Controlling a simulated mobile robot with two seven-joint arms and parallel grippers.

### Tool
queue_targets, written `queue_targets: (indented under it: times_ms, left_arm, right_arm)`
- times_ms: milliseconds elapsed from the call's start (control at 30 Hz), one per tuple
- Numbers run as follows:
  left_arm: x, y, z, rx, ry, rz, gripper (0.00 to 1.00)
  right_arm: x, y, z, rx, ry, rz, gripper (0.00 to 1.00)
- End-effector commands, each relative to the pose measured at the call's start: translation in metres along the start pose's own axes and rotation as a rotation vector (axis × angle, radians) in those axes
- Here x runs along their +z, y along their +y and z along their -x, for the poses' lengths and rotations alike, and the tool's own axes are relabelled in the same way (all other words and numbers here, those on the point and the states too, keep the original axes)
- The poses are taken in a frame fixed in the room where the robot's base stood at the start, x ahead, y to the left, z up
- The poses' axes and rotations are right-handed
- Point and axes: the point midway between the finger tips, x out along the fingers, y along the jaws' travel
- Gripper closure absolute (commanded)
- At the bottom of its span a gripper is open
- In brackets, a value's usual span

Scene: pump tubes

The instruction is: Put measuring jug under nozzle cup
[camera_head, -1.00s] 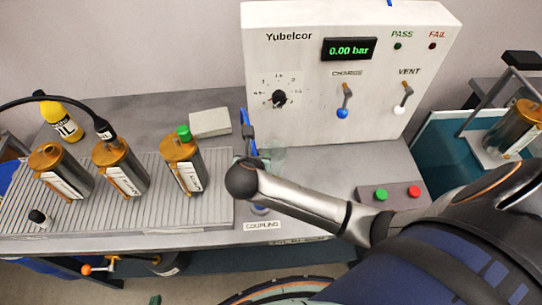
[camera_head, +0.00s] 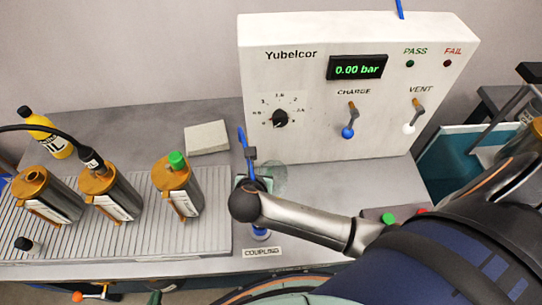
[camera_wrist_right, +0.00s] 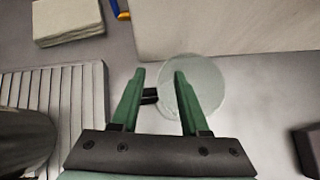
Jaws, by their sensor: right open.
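The measuring jug (camera_head: 277,178) is a clear round vessel standing on the grey bench in front of the white panel. My right gripper (camera_head: 248,183) is beside it, partly hidden by my own wrist in the head view. In the right wrist view, the open green fingers of this gripper (camera_wrist_right: 155,88) straddle the jug's dark handle (camera_wrist_right: 149,96). The right finger overlaps the clear jug body (camera_wrist_right: 207,88) in the picture; contact cannot be told. A green tip at the bottom edge (camera_head: 153,298) appears to be my left gripper, mostly out of frame. I cannot clearly pick out the nozzle cup.
Several gold-capped pump tubes (camera_head: 178,185) stand on a ridged tray (camera_head: 215,215) at left; one has a black hose. A yellow bottle (camera_head: 45,132) and pale block (camera_head: 206,138) stand behind. The panel (camera_head: 300,145) rises close behind the jug.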

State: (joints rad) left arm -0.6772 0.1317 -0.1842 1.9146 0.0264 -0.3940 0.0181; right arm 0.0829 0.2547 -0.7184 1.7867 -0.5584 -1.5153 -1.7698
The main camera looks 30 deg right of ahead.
Motion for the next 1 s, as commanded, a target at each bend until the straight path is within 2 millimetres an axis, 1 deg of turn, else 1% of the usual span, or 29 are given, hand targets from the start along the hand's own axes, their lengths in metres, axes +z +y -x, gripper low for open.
queue_targets:
  times_ms: [167,567,1000]
  left_arm:
    - [0.0002,0.0000,0.0000,0.000,-0.001,0.000,1.00]
    - [0.0006,0.0000,0.0001,0.000,-0.001,0.000,1.00]
    - [0.0009,0.0001,0.0002,0.000,-0.002,0.001,1.00]
  right_arm:
    - [-0.0002,0.0002,0.0000,0.000,0.000,0.000,0.55]
    - [0.0002,0.0002,0.0000,0.000,0.000,0.000,0.99]
    - [0.0003,0.0002,-0.0001,0.000,0.000,0.000,1.00]
